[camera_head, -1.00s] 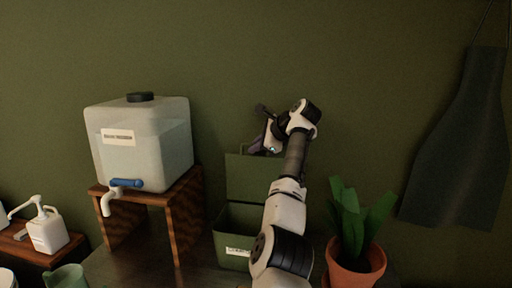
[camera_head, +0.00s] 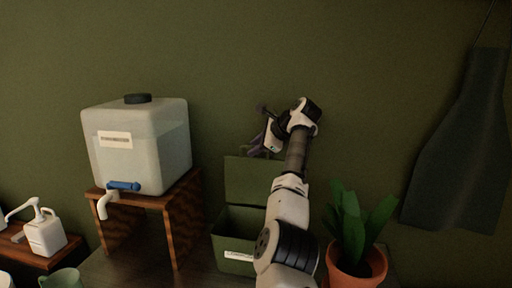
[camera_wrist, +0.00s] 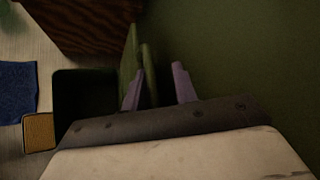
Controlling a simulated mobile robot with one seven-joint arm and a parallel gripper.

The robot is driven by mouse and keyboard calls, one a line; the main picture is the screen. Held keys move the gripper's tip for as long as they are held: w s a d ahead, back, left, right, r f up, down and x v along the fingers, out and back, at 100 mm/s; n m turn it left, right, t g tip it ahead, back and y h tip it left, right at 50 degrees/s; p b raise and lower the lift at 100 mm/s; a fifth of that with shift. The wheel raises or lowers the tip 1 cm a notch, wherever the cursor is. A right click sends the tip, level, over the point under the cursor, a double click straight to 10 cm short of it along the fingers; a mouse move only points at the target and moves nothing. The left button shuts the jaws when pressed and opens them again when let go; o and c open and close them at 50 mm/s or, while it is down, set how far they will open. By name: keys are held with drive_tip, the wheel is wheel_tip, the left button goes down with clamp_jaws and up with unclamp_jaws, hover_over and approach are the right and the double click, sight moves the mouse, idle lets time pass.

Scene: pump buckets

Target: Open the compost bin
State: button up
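The compost bin (camera_head: 229,255) is a dark green box with a pale label, standing on the table against the wall. Its lid (camera_head: 250,180) stands upright at the back, and the bin's mouth is uncovered. My arm hides the bin's right side. The dark open inside of the bin (camera_wrist: 85,100) also shows in the wrist view, with the raised lid (camera_wrist: 129,58) edge-on beside it. My gripper (camera_head: 262,148) is at the lid's top edge. In the wrist view its two purple fingers (camera_wrist: 158,88) are spread apart, with a green rounded part of the lid between them.
A water container (camera_head: 140,150) with a blue-handled tap stands on a wooden stand (camera_head: 188,215) left of the bin. A potted plant (camera_head: 357,262) is close on the right of my arm. A pump bottle (camera_head: 45,235) and a green mug (camera_head: 64,278) are at lower left.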

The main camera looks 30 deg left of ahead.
drive_tip(key=shift+d+f, duration=0.1)
drive_tip(key=shift+f, duration=0.2)
drive_tip(key=b+v, duration=0.3)
drive_tip(key=v, duration=1.1)
drive_tip(key=shift+r, duration=0.15)
